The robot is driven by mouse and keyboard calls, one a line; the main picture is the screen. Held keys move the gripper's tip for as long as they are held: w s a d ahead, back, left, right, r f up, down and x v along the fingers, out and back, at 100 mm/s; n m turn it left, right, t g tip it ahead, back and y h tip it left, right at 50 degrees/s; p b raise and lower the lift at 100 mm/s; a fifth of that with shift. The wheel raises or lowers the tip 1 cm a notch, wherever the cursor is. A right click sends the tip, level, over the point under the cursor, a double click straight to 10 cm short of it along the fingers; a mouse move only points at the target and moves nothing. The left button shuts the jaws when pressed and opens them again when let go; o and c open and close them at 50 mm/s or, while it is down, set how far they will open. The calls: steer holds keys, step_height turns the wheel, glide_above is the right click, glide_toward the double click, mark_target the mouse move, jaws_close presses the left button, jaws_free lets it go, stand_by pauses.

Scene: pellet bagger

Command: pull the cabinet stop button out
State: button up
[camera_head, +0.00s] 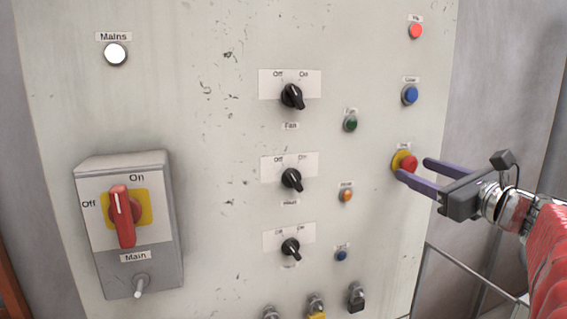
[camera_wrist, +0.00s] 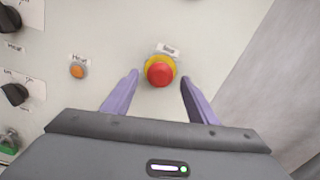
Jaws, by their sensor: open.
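The cabinet stop button (camera_head: 409,163) is a red mushroom head on a yellow ring at the right side of the cabinet panel. It also shows in the wrist view (camera_wrist: 160,73), upper middle, with a small label above it. My gripper (camera_head: 413,168) is open, with two purple fingers pointing at the panel. In the wrist view the fingers (camera_wrist: 160,80) stand to the left and right of the button, with gaps on both sides. They do not grip it. I cannot tell how far the fingertips are from the panel.
The panel holds a blue button (camera_head: 410,94) and a red light (camera_head: 416,31) above, green (camera_head: 351,124) and orange (camera_head: 346,195) ones to the left, black rotary switches (camera_head: 292,96), and a red main switch (camera_head: 123,214). Free room lies beyond the panel's right edge.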

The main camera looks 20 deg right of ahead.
steer(key=shift+w, duration=0.7)
